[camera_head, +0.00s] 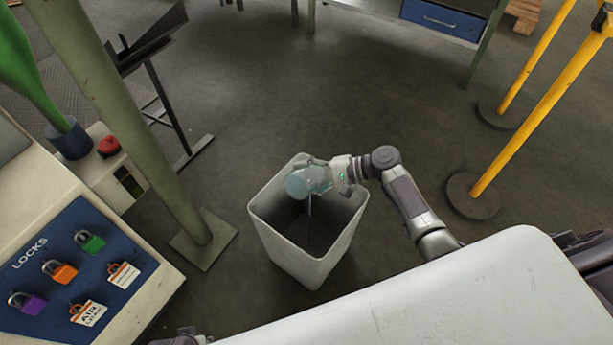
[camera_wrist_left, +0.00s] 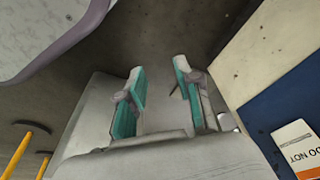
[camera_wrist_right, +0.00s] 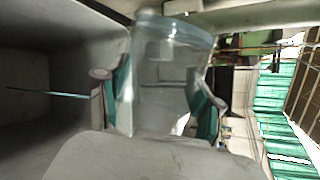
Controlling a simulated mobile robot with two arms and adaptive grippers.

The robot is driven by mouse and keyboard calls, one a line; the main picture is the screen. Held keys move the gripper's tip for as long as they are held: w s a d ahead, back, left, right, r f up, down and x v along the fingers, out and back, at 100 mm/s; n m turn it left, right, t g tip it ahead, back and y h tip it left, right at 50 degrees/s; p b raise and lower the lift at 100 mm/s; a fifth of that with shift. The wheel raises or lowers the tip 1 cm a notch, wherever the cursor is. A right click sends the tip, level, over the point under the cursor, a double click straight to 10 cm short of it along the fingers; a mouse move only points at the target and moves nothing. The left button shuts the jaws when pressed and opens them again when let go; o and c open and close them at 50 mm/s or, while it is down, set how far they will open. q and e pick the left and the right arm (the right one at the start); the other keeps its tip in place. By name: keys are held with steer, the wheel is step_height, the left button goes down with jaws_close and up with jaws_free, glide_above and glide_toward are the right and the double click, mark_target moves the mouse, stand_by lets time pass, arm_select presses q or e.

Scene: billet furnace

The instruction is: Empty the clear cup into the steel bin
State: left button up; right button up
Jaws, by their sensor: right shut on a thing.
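The clear cup (camera_head: 312,180) is tipped well over on its side, its mouth toward the left, above the steel bin (camera_head: 282,256). A thin bluish stream drops from its mouth into the bin. My right gripper (camera_head: 338,176) is shut around the cup. The right wrist view shows the cup (camera_wrist_right: 165,75) between the fingers, with the thin stream running beside the bin wall (camera_wrist_right: 70,28). How much the cup still holds is unclear. My left gripper (camera_wrist_left: 160,92) is open and empty, away from the bin.
A lock cabinet (camera_head: 130,262) with coloured padlocks stands at left, beside a green post (camera_head: 135,130). Yellow posts (camera_head: 530,105) stand at right. A blue-drawer bench (camera_head: 445,20) is at the back. The floor behind the bin is clear.

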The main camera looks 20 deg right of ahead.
steer(key=shift+d, duration=0.1)
steer(key=shift+w+d+m+y+b, duration=0.1)
steer(key=shift+w+m+y+b, duration=0.05)
steer(key=shift+m+y+b, duration=0.2)
steer(key=shift+d+r+y, duration=0.1)
steer(key=shift+y, duration=0.15)
arm_select(q)
steer(key=r, duration=0.1)
steer(key=w+r, duration=0.1)
steer(key=r, duration=0.1)
steer(key=shift+r, duration=0.15)
steer(key=shift+f, duration=0.2)
stand_by(0.3)
steer(key=shift+w+r, duration=0.1)
steer(key=shift+r, duration=0.05)
stand_by(0.6)
stand_by(0.6)
arm_select(e)
steer(key=shift+w, duration=0.15)
